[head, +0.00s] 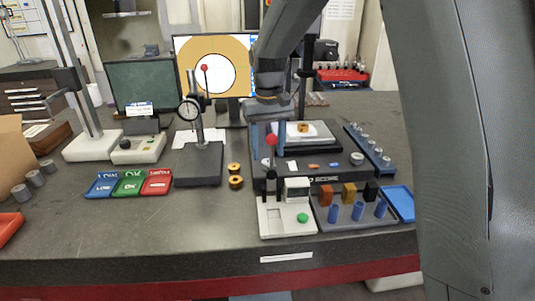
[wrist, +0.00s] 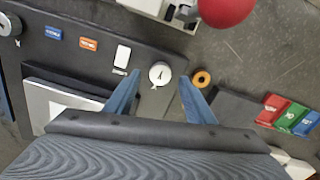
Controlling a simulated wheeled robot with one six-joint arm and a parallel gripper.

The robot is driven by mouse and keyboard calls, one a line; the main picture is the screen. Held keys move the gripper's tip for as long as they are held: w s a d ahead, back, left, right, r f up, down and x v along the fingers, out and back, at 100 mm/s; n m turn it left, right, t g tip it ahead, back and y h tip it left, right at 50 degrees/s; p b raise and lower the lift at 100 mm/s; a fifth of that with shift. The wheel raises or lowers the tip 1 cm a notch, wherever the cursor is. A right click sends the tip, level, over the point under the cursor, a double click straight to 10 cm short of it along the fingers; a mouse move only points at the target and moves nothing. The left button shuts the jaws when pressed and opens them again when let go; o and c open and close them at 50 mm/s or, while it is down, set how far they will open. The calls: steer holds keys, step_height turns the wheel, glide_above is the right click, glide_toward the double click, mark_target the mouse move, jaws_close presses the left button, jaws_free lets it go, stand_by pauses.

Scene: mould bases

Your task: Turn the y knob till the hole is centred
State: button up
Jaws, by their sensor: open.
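The y knob (wrist: 160,73) is a small white disc with a dark mark, at the edge of the dark stage base (wrist: 145,45). In the wrist view it lies between the two blue fingertips of my gripper (wrist: 159,80), with gaps on both sides. The gripper is open and points down at the base in the head view (head: 268,155). There the y knob is hidden or cannot be made out. The monitor (head: 240,45) shows a tan ring around a white hole (head: 218,75). A red ball on the gauge stand overlaps the picture. Whether the hole is centred is unclear.
Another white knob (head: 357,158) is on the base's right. A red ball (head: 271,140) stands close to my gripper; a large one (wrist: 228,8) shows in the wrist view. Brass rings (head: 235,168) and a dial gauge stand (head: 198,165) are to the left.

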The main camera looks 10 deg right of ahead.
steer(key=shift+f+p, duration=0.3)
steer(key=shift+f, duration=1.15)
steer(key=shift+c, duration=0.4)
steer(key=c, duration=1)
steer(key=shift+m, duration=0.3)
steer(key=m+p, duration=0.1)
steer(key=m, duration=0.3)
steer(key=shift+m, duration=2.1)
steer(key=shift+p, duration=0.3)
